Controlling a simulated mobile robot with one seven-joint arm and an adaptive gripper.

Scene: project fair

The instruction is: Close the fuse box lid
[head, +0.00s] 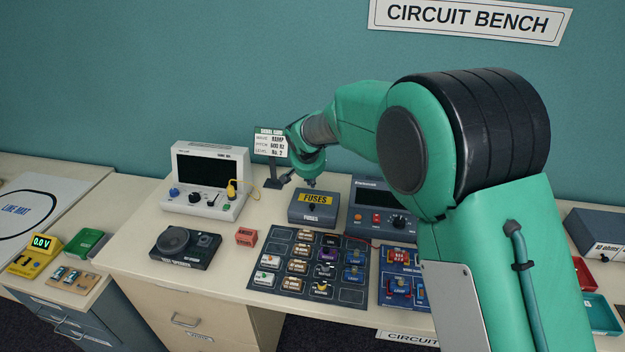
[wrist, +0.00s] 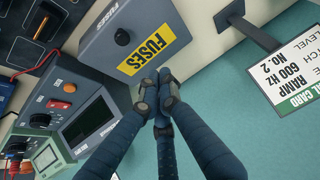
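The fuse box (head: 314,215) is a grey box on the bench with a yellow FUSES label on its lid (head: 302,197) and a dark knob near the front. The lid looks down over the box in the head view; whether it is fully seated I cannot tell. In the wrist view the lid (wrist: 115,55) fills the upper middle, its label the right way for neither edge. My gripper (head: 311,184) is at the lid's back edge. In the wrist view its fingertips (wrist: 158,85) are together with nothing seen between them, beside the label; contact is unclear.
A grey meter unit (head: 378,215) stands close to the box's right. A signal card on a stand (head: 271,150) and a white instrument (head: 207,185) are to its left. A dark board with several modules (head: 273,250) lies in front.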

